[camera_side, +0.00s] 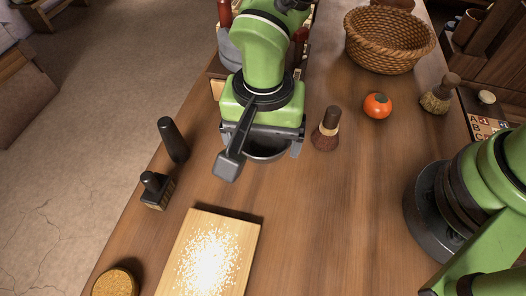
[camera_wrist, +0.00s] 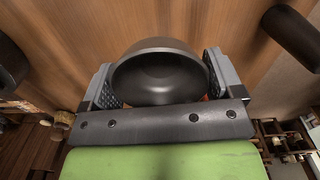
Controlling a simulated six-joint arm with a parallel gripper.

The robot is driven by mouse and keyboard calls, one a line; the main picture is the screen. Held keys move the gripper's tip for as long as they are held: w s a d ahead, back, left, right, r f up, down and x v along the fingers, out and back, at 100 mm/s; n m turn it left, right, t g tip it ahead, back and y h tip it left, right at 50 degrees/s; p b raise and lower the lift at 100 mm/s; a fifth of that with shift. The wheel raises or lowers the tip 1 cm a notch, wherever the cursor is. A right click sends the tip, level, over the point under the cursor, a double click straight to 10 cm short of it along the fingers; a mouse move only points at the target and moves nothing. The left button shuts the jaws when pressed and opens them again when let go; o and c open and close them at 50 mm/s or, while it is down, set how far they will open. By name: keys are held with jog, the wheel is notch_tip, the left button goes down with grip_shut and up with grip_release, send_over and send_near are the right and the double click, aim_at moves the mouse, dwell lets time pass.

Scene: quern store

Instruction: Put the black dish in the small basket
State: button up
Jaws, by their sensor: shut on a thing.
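The black dish (camera_wrist: 160,72) is a round, dark bowl, seen from above in the wrist view with its inside empty. My gripper (camera_wrist: 162,84) is shut on it, with one finger at each side of its rim. In the side view my gripper (camera_side: 262,140) is near the middle of the table, and part of the dish (camera_side: 267,154) shows below it; the rest is hidden by the gripper. I cannot tell how high it is above the table. A round wicker basket (camera_side: 389,54) stands at the back right, apart from the gripper. Its visible inside looks empty.
A black cylinder (camera_side: 173,140) and a black-handled brush (camera_side: 155,189) are at left. A board (camera_side: 245,238) with white grains lies in front.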

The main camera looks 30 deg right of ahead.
aim_at(263, 147)
notch_tip(263, 147, up, 15)
jog(key=w+d+m, duration=0.7)
jog(key=d+m, duration=0.1)
jog(key=d, duration=0.4)
jog(key=w+d+m, duration=0.7)
jog(key=d+m, duration=0.1)
jog(key=d, duration=0.4)
jog(key=s+d+m, duration=0.2)
jog(key=d+m, duration=0.4)
jog(key=d, duration=0.5)
jog(key=s+d+m, duration=0.2)
jog(key=d+m, duration=0.4)
jog(key=d, duration=0.4)
notch_tip(263, 147, down, 17)
jog(key=shift+d+r, duration=0.1)
jog(key=shift+f, duration=2.4)
jog(key=shift+f, duration=0.1)
